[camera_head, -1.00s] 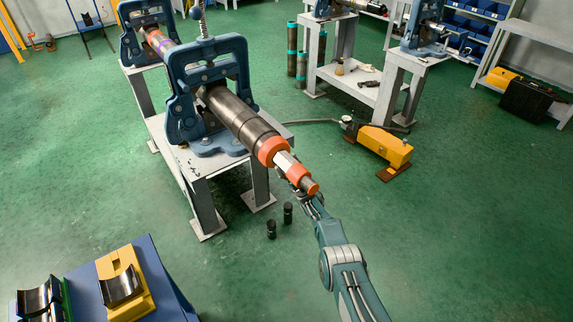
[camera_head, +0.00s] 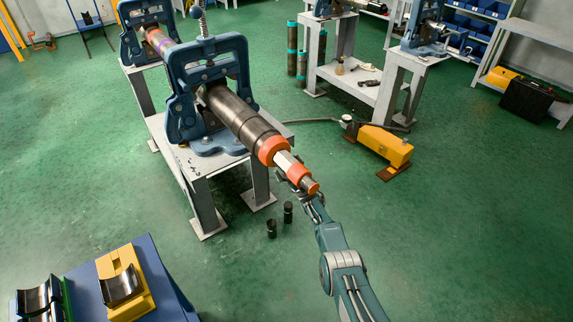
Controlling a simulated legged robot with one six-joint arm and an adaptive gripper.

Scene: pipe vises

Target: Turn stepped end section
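A dark pipe (camera_head: 237,117) is held in a blue pipe vise (camera_head: 212,75) and slants toward me. A grey finger part shows on the left side of the pale part. The end section hides much of the gripper, so I cannot tell whether the fingers touch or close on it.
The vise stands on a grey metal bench (camera_head: 207,174). A yellow pump (camera_head: 384,146) with a hose lies to the right. A blue table (camera_head: 158,283) with pipe cradles is at lower left.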

